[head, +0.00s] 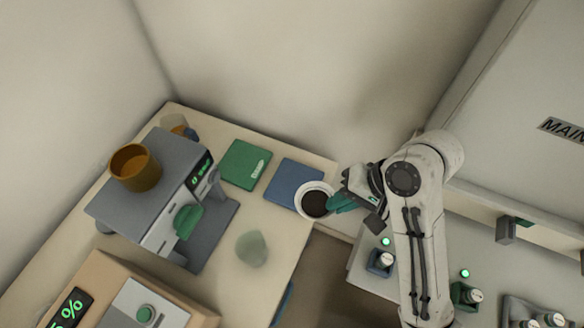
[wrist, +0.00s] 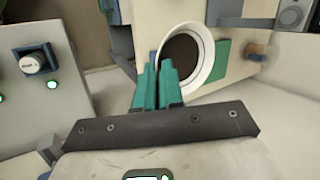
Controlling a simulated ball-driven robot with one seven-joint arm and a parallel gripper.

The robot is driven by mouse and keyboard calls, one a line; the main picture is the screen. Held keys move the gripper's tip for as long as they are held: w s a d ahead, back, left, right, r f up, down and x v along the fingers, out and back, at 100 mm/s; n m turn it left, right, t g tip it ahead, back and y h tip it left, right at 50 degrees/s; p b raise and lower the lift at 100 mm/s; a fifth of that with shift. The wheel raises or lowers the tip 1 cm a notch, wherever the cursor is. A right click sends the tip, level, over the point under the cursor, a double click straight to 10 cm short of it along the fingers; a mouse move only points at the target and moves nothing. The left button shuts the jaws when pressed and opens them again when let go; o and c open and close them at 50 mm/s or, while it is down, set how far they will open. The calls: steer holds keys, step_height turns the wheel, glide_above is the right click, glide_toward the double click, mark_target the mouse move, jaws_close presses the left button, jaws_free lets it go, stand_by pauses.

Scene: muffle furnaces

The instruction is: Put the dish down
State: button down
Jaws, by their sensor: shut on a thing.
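A white round dish (head: 301,205) with dark contents is at the right edge of the blue pad (head: 286,182). My gripper (head: 341,203) reaches in from the right, and its teal fingers are shut on the dish's near rim. In the wrist view the fingers (wrist: 158,85) are close together at the lower left of the dish (wrist: 207,72). The dish overlaps the blue pad in the head view. I cannot tell whether its base touches the pad or hangs above it.
A green pad (head: 244,165) lies left of the blue one. A grey machine (head: 165,194) with an orange cup (head: 136,168) on top stands further left. A pale green lump (head: 252,249) lies nearer. A second bench (head: 430,261) with bottles is at right, across a gap.

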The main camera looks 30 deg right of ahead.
steer(key=w+f, duration=0.2)
steer(key=w, duration=0.2)
steer(key=w+d+f, duration=0.1)
steer(key=w+f, duration=0.2)
steer(key=w, duration=0.1)
steer(key=w+f, duration=0.3)
steer(key=w, duration=0.1)
steer(key=shift+d+f, duration=0.1)
steer(key=shift+d, duration=0.1)
steer(key=shift+w+f, duration=0.3)
steer(key=shift+f, duration=0.15)
steer(key=shift+w+d+f+p, duration=0.15)
steer(key=shift+f+p, duration=0.45)
steer(key=shift+f, duration=1.15)
steer(key=shift+f, duration=0.1)
steer(key=c, duration=1.3)
jaws_free()
steer(key=shift+o, duration=0.2)
steer(key=v, duration=1.2)
